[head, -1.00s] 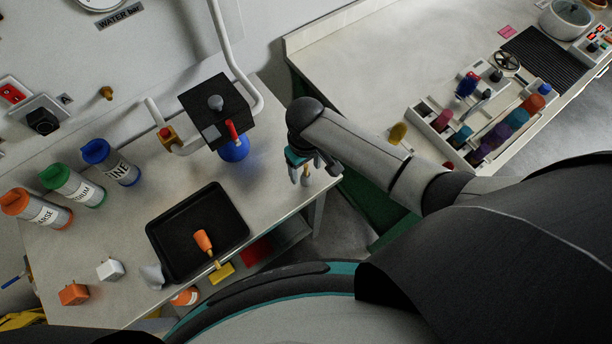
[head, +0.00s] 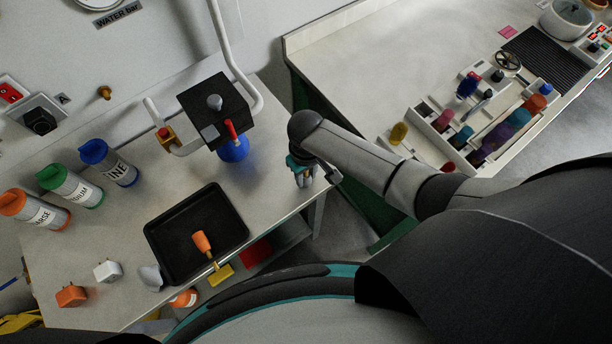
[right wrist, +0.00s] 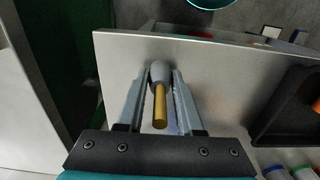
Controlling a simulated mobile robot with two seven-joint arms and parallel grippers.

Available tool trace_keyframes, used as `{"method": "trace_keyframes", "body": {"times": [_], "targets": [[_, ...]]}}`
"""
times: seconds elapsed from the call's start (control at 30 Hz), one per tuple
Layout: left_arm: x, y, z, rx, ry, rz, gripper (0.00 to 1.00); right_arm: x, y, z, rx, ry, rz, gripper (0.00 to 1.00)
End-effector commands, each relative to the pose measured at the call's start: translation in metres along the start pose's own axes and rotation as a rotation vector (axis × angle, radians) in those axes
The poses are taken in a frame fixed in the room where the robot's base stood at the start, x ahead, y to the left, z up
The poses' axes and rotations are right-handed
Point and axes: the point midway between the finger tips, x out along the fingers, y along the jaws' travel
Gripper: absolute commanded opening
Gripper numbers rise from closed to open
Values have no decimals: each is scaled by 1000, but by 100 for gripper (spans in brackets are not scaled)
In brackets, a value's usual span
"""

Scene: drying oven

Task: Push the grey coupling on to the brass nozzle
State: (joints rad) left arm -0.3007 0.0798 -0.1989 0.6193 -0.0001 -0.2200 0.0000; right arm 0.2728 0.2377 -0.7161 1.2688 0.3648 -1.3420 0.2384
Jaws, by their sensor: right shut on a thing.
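A grey rounded piece with a brass-coloured stem (right wrist: 160,76), which I take to be the grey coupling, is between my right gripper's fingers near the tips. My right gripper (head: 305,181) is shut on it, at the front right corner of the left table. Its two fingers show in the right wrist view (right wrist: 161,82). The piece is mostly hidden by the gripper in the head view. A small brass nozzle (head: 105,92) sticks out of the wall at upper left, well away from the gripper. My left gripper is not in view.
A black box (head: 205,106) with a blue bulb below and white pipes stands behind the gripper. A black tray (head: 161,233) holds an orange-headed piece (head: 202,243). Bottles (head: 69,187) stand at left. The table (head: 270,200) is clear around the gripper.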

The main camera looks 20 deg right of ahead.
Motion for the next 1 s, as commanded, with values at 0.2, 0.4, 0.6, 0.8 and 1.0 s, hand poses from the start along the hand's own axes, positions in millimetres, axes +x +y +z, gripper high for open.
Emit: {"method": "trace_keyframes", "body": {"times": [0.2, 0.4, 0.6, 0.8, 1.0], "targets": [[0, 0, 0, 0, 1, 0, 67, 0, 0, 0, 0, 0, 1, 2], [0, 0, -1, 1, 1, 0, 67, 0, 0, 0, 0, 0, 1, 0], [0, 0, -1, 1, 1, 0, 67, 0, 0, 0, 0, 0, 0, 0], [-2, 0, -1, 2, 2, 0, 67, -7, 0, 0, 0, 0, 0, 0], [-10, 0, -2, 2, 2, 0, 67, -31, 1, 0, 1, 3, 0, 0]]}}
